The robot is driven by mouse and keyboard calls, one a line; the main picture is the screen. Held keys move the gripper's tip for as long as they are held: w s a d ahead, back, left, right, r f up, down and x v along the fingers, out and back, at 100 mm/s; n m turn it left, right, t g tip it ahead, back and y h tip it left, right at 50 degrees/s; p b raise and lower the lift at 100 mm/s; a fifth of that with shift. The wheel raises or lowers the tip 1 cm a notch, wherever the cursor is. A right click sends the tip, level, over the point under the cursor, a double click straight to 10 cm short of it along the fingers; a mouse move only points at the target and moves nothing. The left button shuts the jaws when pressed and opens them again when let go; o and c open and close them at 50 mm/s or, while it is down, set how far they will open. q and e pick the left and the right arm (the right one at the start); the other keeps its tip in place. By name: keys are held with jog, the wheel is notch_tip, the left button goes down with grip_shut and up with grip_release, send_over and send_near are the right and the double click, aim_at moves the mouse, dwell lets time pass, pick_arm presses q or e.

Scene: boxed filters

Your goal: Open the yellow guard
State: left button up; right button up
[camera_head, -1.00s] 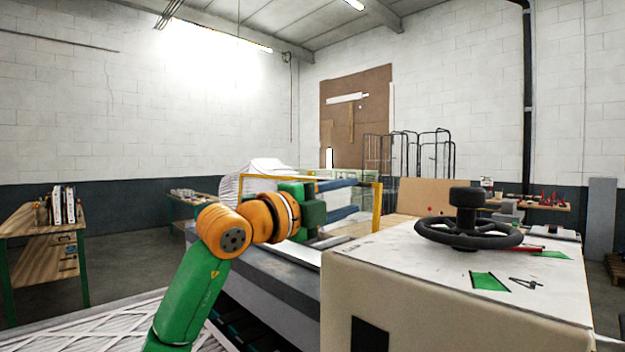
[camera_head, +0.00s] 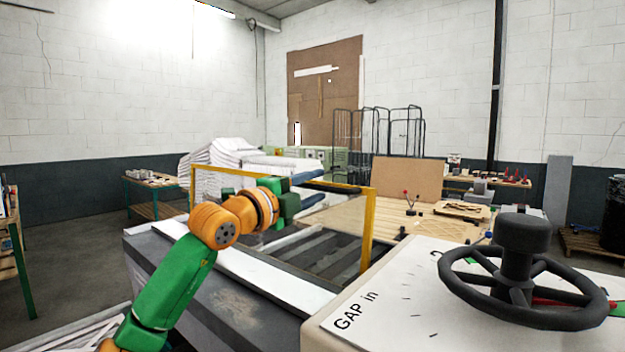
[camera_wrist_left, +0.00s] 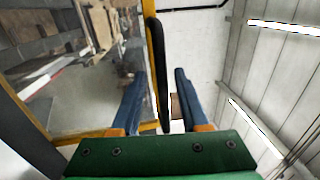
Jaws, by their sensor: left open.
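The yellow guard (camera_head: 368,232) is a yellow frame around a clear panel, standing upright over the machine bed behind my left arm. In the left wrist view the guard's yellow bar (camera_wrist_left: 83,134) and clear panel fill the left side. A long black handle (camera_wrist_left: 157,75) runs along the guard's edge. My left gripper (camera_head: 318,188) is at the upper part of the guard. Its blue fingers are open in the left wrist view (camera_wrist_left: 158,103), with the lower end of the handle appearing between them. I cannot tell whether they touch it. My right gripper is not in view.
A white-topped housing (camera_head: 400,290) with a black handwheel (camera_head: 523,280) stands at the front right. A wooden table (camera_head: 400,222) with small items lies behind the guard. White stacked material (camera_head: 230,157) and wire cages (camera_head: 378,135) are further back. Floor shows at the left.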

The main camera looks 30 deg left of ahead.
pick_arm(q)
jog(key=shift+a, duration=0.15)
jog(key=shift+s+d+r, duration=0.1)
jog(key=shift+s+d, duration=0.15)
grip_shut()
dwell(0.9)
